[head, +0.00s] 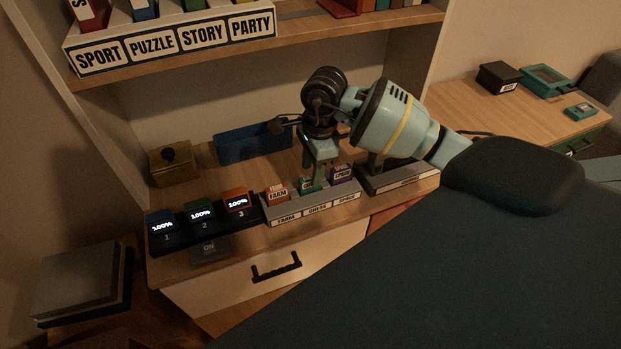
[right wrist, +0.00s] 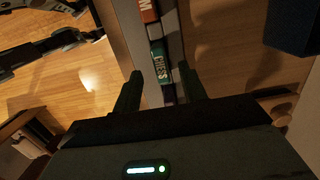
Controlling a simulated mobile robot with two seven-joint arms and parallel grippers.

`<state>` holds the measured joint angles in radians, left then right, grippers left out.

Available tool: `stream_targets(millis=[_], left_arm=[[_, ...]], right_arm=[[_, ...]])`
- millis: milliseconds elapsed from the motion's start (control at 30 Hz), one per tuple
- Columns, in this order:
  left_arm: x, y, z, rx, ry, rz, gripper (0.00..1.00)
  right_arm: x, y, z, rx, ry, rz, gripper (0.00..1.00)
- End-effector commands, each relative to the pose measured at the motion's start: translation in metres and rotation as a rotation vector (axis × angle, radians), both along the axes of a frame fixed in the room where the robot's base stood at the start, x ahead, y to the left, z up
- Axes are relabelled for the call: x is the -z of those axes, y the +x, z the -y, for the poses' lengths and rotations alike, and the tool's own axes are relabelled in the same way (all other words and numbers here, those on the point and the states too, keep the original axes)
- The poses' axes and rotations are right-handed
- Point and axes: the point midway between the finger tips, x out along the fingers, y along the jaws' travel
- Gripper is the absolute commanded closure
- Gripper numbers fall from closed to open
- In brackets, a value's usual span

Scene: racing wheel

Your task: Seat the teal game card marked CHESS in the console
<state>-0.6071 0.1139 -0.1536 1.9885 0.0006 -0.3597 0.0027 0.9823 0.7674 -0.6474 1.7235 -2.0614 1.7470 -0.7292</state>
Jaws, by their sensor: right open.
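The teal CHESS card (head: 308,186) stands in the middle slot of a grey rack (head: 290,215) labelled FARM, CHESS and SPACE. Its green face with the word CHESS also shows in the right wrist view (right wrist: 159,62). My right gripper (head: 317,172) is open and points down just over the card, hiding part of it. In the right wrist view the gripper's fingers (right wrist: 160,92) stand apart on both sides of the row of cards, not closed on the card. A teal device with a dark screen (head: 545,81), which looks like the console, lies on the right-hand desk. My left gripper cannot be made out.
Orange FARM (head: 277,193) and purple SPACE (head: 342,174) cards flank the CHESS card closely. A charger with lit 100% displays (head: 201,215) stands left. A blue bin (head: 252,143) and yellow box (head: 171,164) stand behind. A small teal item (head: 581,110) and black box (head: 499,77) lie on the desk.

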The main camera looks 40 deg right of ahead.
Motion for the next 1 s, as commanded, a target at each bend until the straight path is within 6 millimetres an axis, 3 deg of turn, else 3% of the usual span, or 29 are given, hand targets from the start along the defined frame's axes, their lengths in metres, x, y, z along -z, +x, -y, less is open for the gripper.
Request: stream_targets(millis=[200,467,800,1000], left_arm=[[-0.002,0.001,0.000,-0.001,0.000,0.003,1.00],[-0.001,0.000,0.000,-0.001,0.001,0.000,1.00],[-0.001,0.000,-0.001,-0.001,0.001,0.000,1.00],[-0.001,0.000,-0.001,-0.001,0.001,0.000,1.00]], right_arm=[[0.023,0.002,-0.003,-0.001,0.000,0.001,0.58],[0.025,0.002,-0.003,-0.001,0.000,0.002,0.58],[0.025,0.002,-0.003,0.000,0.000,0.002,1.00],[0.025,0.002,-0.003,0.000,0.000,0.002,1.00]])
